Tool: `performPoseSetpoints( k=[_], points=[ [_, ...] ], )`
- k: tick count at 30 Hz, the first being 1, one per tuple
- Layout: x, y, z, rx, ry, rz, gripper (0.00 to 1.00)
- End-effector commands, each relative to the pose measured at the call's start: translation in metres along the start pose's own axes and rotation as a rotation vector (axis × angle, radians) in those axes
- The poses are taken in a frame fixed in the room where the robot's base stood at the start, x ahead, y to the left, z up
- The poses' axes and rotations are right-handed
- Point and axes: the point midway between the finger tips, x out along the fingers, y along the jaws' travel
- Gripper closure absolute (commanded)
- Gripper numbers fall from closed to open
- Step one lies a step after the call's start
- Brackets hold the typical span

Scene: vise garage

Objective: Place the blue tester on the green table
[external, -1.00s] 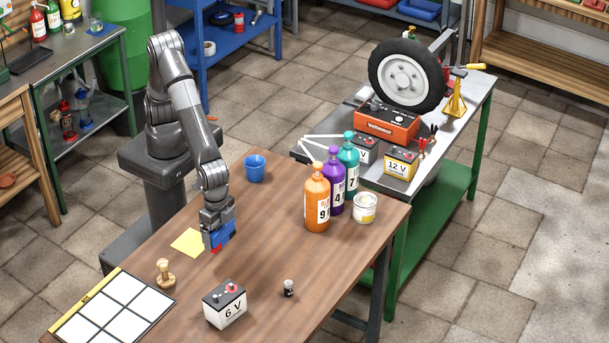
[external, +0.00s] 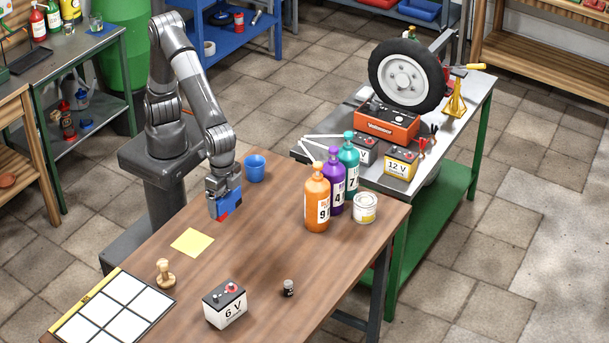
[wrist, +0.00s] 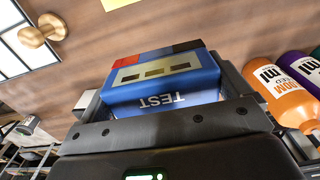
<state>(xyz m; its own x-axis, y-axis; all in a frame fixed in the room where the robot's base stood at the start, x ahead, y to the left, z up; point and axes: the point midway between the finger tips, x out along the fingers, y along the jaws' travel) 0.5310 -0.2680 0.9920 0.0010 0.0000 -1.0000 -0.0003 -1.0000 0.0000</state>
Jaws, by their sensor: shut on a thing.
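My gripper (external: 226,208) is shut on the blue tester (external: 232,203) and holds it above the brown table. In the wrist view the tester (wrist: 135,97) sits between the fingers of my gripper (wrist: 165,90), with its TEST label upside down and a pale panel with dark windows on top. A table with a grey metal top and green legs and shelf (external: 445,208) stands beyond the brown table, to the right. A second green-framed table (external: 125,50) stands at the far left.
Orange (external: 317,200), purple (external: 336,184) and teal (external: 349,160) bottles and a can (external: 364,208) stand between my gripper and the grey-topped table. A blue cup (external: 255,168) is close by.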

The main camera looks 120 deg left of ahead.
Motion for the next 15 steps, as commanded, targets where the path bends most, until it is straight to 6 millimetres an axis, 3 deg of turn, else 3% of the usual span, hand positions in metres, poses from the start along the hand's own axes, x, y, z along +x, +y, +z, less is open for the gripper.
performPoseSetpoints(
  k=[1,6,15],
  points=[
    [-0.01,-0.023,-0.012,-0.01,0.003,0.001,0.37],
    [-0.04,-0.094,-0.04,-0.009,0.003,0.001,0.37],
    [-0.088,-0.212,-0.059,-0.006,0.002,0.001,0.37]
  ],
)
